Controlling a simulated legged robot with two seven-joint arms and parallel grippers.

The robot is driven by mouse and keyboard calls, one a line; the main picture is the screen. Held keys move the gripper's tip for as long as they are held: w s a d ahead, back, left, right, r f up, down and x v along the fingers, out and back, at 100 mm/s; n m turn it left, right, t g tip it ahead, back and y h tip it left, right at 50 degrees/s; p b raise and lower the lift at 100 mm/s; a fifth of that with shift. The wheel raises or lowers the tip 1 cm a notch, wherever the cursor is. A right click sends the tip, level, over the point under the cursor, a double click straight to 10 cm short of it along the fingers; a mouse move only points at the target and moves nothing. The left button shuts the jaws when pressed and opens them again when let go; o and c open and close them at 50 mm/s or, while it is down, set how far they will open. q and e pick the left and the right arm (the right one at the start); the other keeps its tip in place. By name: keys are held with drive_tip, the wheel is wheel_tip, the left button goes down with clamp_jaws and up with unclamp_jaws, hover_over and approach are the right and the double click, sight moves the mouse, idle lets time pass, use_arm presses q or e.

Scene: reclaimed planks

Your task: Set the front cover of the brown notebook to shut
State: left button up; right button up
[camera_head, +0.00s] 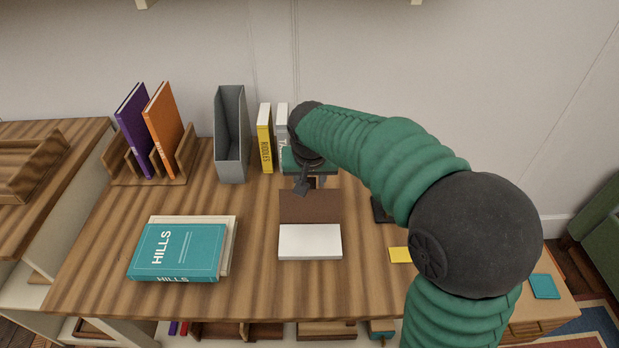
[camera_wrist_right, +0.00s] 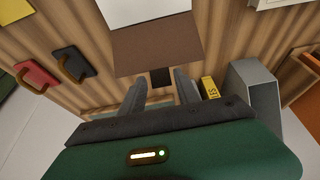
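The brown notebook lies open on the desk, with its white pages (camera_head: 310,242) toward the front and its brown front cover (camera_head: 310,206) laid flat toward the wall. In the right wrist view the cover (camera_wrist_right: 160,50) shows below the pages (camera_wrist_right: 145,10). A small dark tab (camera_wrist_right: 161,77) sticks out from the cover's far edge. My right gripper (camera_head: 308,184) is at that edge. In the wrist view its two fingers (camera_wrist_right: 160,88) are apart, one on each side of the tab, with nothing visibly clamped. My left gripper is not in view.
A teal HILLS book (camera_head: 178,252) lies on another at the left. A grey file holder (camera_head: 231,135), a yellow book (camera_head: 265,140) and a wooden rack (camera_head: 186,165) with two books stand at the back. Red (camera_wrist_right: 35,76) and black (camera_wrist_right: 70,60) items lie beside the notebook.

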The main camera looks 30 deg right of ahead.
drive_tip(key=shift+o, duration=1)
drive_tip(key=shift+r, duration=0.25)
drive_tip(key=p+v, duration=0.4)
drive_tip(key=v, duration=1.2)
drive_tip(key=shift+r, duration=0.15)
